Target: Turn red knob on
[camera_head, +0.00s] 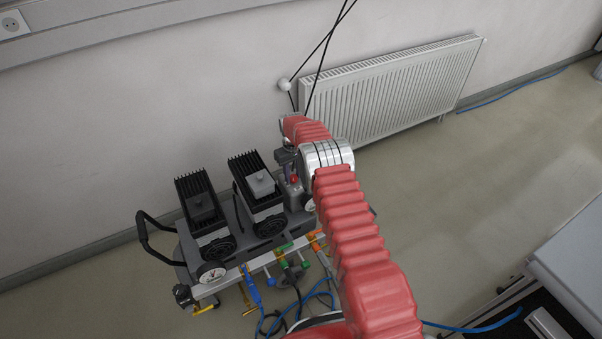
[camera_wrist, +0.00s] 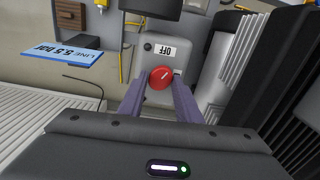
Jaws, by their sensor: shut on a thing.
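The red knob (camera_wrist: 161,78) sits on a grey switch box (camera_wrist: 178,28) in the wrist view, below a white label reading OFF, which appears upside down. My gripper (camera_wrist: 160,84) reaches to the knob with its two purple-grey fingers, one on each side, and is shut on it. A pale line marks the knob's face and runs at a slant. In the head view the red knob (camera_head: 294,180) is a small red spot beside the compressor (camera_head: 240,215), next to my red-sleeved arm. My fingertips are hidden there behind the arm and machine parts.
Black finned cylinder heads (camera_head: 250,172) rise left of the knob. Colored hoses and valves (camera_head: 285,265) hang at the compressor's front. A white radiator (camera_head: 390,90) stands along the wall behind. Floor (camera_head: 480,180) to the right is clear.

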